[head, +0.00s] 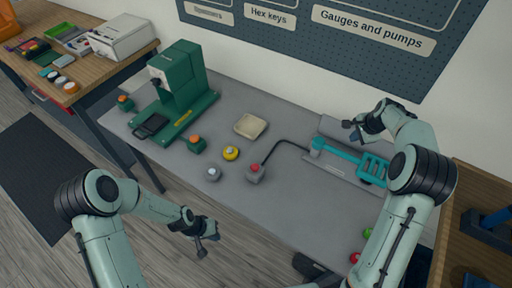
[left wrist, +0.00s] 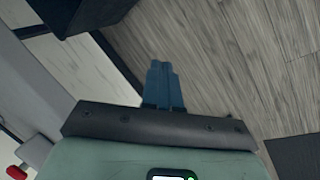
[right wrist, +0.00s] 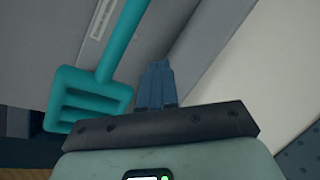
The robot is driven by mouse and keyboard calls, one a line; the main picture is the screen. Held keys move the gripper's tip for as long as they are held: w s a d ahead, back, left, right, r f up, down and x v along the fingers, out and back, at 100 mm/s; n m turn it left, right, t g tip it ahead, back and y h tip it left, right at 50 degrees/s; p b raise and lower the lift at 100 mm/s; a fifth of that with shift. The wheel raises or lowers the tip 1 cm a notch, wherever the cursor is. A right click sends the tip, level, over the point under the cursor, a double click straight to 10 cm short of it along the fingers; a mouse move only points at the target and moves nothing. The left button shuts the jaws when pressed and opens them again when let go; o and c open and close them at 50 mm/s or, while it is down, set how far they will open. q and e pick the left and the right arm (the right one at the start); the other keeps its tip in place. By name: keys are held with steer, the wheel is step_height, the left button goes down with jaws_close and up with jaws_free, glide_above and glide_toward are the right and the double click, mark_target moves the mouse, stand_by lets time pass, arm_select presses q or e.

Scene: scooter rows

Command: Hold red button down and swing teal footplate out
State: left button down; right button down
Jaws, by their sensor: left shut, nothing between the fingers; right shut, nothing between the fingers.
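The red button (head: 255,168) sits on a small grey box at the middle of the grey bench, with a black cable running to the teal footplate's mount. The teal footplate (head: 345,152) is a bar with a slotted end at the right, lying along its grey mount; my right forearm partly covers its right end. Its slotted end shows in the right wrist view (right wrist: 88,98). My left gripper (head: 207,245) is shut and empty, in front of the bench edge, apart from the button. My right gripper (head: 352,128) is shut and empty, behind the footplate, apart from it.
A green press (head: 180,85) stands at the back left. Red (head: 355,258) and green (head: 368,232) knobs are at the front right. The bench's front middle is clear.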

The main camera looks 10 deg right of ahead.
arm_select(q)
steer(key=w+d+r+m, duration=0.1)
steer(key=w+r, duration=0.2)
steer(key=r, duration=0.1)
steer(key=w+d+r+m, duration=0.2)
steer(key=w+r, duration=0.1)
steer(key=w, duration=0.1)
steer(key=w+d+r+m, duration=0.1)
steer(key=w+d+r, duration=0.1)
steer(key=w+r, duration=0.1)
steer(key=shift+w+r+t+y, duration=0.15)
steer(key=shift+w+r, duration=0.05)
steer(key=shift+r, duration=0.25)
steer(key=shift+w+r+t+y, duration=0.15)
steer(key=shift+r, duration=0.25)
steer(key=w+d+r+m+t, duration=0.1)
steer(key=w+d+r+m, duration=0.1)
steer(key=w+d+r, duration=0.35)
step_height(320, 180, up, 6)
steer(key=m+t, duration=0.1)
steer(key=m, duration=0.1)
glide_above(256, 164)
steer(key=s+a, duration=0.1)
steer(key=s, duration=0.1)
steer(key=shift+y, duration=0.4)
steer(key=shift+w+a+f, duration=0.1)
steer(key=shift+f, duration=1.25)
steer(key=shift+w+f, duration=0.1)
steer(key=shift+f, duration=1.25)
steer(key=shift+f, duration=0.1)
